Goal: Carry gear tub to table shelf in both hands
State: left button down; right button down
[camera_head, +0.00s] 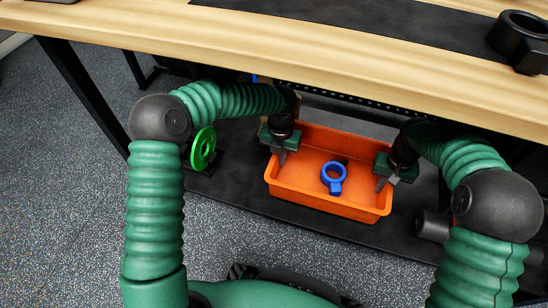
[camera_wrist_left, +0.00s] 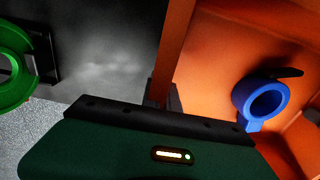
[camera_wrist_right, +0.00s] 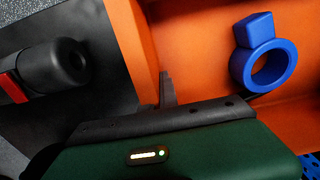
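The orange gear tub (camera_head: 325,205) is under the table, over the black lower shelf (camera_head: 250,195). A blue ring-shaped clamp (camera_head: 333,177) lies inside it. My left gripper (camera_head: 282,152) is at the tub's left wall, its fingers close on both sides of that wall in the left wrist view (camera_wrist_left: 163,98). My right gripper (camera_head: 385,181) is at the right wall; the right wrist view (camera_wrist_right: 163,98) shows a finger inside the tub against that wall, the other mostly hidden. Both look shut on the walls. The tub looks about level; whether its base touches the shelf is unclear.
A green ring (camera_head: 203,149) stands left of the tub. A dark cylinder (camera_head: 432,226) lies to its right. A black ring-shaped clamp (camera_head: 519,38) sits on the tabletop. Speckled floor (camera_head: 235,235) is open in front.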

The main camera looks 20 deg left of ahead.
pick_arm(q)
jog(key=shift+r, duration=0.1)
pick_arm(e)
jog(key=shift+r, duration=0.1)
pick_arm(q)
jog(key=shift+s, duration=0.1)
